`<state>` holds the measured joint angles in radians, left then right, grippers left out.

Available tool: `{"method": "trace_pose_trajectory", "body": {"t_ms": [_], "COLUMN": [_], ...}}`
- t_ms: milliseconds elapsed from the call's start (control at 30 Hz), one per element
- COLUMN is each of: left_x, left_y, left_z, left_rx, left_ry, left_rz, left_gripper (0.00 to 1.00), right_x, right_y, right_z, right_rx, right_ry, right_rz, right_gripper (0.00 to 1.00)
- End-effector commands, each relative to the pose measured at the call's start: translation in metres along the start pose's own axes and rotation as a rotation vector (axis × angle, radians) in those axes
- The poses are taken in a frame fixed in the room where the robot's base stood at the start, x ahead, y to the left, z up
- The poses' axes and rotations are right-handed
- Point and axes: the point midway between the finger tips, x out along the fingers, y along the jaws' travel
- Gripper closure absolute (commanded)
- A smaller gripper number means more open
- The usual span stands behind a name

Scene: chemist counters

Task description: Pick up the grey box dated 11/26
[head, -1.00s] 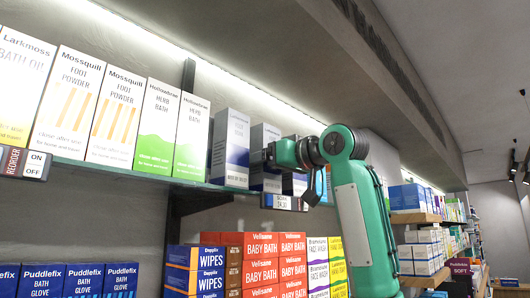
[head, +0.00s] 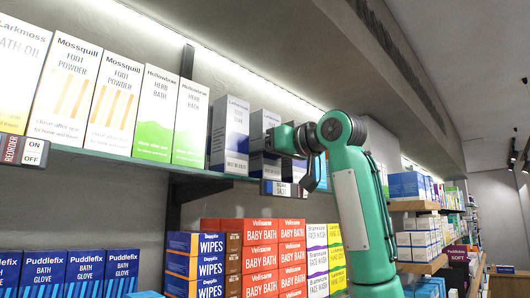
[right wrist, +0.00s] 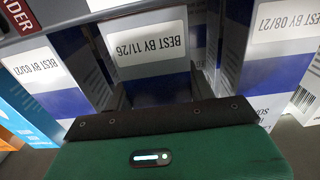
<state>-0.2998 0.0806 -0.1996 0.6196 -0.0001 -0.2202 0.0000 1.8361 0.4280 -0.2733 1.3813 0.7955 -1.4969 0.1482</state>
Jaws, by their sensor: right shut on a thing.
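The grey box dated 11/26 (right wrist: 150,50) is in the middle of the right wrist view, white above a blue band, its date label upside down in the picture. My right gripper (right wrist: 160,95) is shut on it, with dark fingers along its two sides. In the head view my right gripper (head: 268,141) is at the shelf front, and the held box (head: 264,122) shows partly above and behind it. The box appears upright at shelf level; whether its base touches the shelf is hidden. My left gripper is not in view.
Similar boxes dated 03/27 (right wrist: 45,75) and 08/27 (right wrist: 262,55) stand close on either side. A Larkmoss box (head: 230,135) and Hollowbrae boxes (head: 190,125) are further left on the shelf (head: 150,166).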

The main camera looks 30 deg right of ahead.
Motion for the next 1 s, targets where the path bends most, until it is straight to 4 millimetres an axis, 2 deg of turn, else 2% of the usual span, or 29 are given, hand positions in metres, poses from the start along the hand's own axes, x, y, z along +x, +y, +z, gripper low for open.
{"method": "trace_pose_trajectory", "body": {"t_ms": [267, 700, 1000], "left_x": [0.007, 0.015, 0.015], "left_y": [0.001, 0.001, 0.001], "left_z": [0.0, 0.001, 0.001], "left_rx": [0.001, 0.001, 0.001], "left_ry": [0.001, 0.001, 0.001], "left_rz": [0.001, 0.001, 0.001], "left_gripper": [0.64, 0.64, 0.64], "right_x": [-0.001, -0.001, -0.001], "right_y": [-0.001, -0.001, 0.0], "right_z": [-0.021, -0.07, -0.091], "right_rx": [0.001, 0.0, 0.001], "right_ry": [0.002, 0.002, 0.002], "right_rz": [0.0, -0.001, 0.0], "right_gripper": [0.71, 0.71, 0.71]}}
